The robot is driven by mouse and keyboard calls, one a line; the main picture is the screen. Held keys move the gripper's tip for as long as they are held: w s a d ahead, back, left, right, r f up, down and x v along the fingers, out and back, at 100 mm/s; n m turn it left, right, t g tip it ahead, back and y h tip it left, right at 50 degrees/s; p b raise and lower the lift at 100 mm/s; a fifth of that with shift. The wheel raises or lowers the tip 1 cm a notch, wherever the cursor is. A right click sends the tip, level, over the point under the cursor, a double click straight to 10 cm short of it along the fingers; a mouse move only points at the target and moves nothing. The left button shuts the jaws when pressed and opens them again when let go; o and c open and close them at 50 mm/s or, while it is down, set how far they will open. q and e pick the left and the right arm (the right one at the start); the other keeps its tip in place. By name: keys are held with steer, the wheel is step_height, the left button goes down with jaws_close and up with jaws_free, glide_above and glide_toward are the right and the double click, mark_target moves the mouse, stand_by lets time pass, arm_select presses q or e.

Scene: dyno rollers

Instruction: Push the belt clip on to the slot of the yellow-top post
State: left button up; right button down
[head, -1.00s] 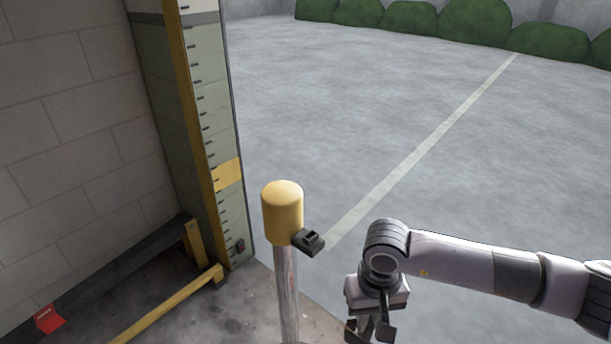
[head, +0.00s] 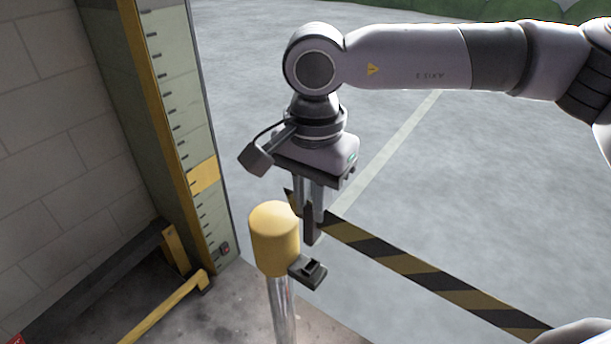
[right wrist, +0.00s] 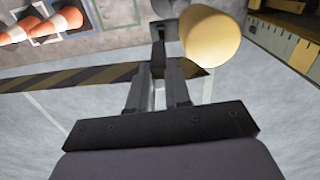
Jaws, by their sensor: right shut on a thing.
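The yellow-top post (head: 274,238) stands upright on a metal pole, with its dark slot bracket (head: 307,271) on its right side. My right gripper (head: 312,222) points down, just above the bracket and beside the yellow top. It is shut on the belt clip, which is mostly hidden between the fingers. The black-and-yellow belt (head: 430,278) runs from the gripper to the lower right. In the right wrist view, the dark clip (right wrist: 158,58) shows at the fingertips, near the bracket (right wrist: 166,30) and the yellow top (right wrist: 211,38). Clip and slot look apart. My left gripper is out of view.
A tall panel (head: 180,110) with a yellow edge stands left of the post by a block wall (head: 50,130). A low yellow rail (head: 165,307) lies near its foot. Orange cones (right wrist: 66,20) show in the right wrist view. Open grey floor lies behind and right.

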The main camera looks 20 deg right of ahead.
mark_target(312, 233)
steer(key=shift+w+r+m, duration=0.2)
steer(key=shift+r+m, duration=0.1)
steer(key=shift+r, duration=0.1)
steer(key=shift+f+b, duration=1.95)
steer(key=shift+f, duration=1.2)
steer(key=shift+f+b, duration=0.35)
steer(key=shift+b, duration=0.4)
steer(key=shift+f+b, duration=0.6)
steer(key=shift+b, duration=0.1)
steer(key=c, duration=1)
jaws_free()
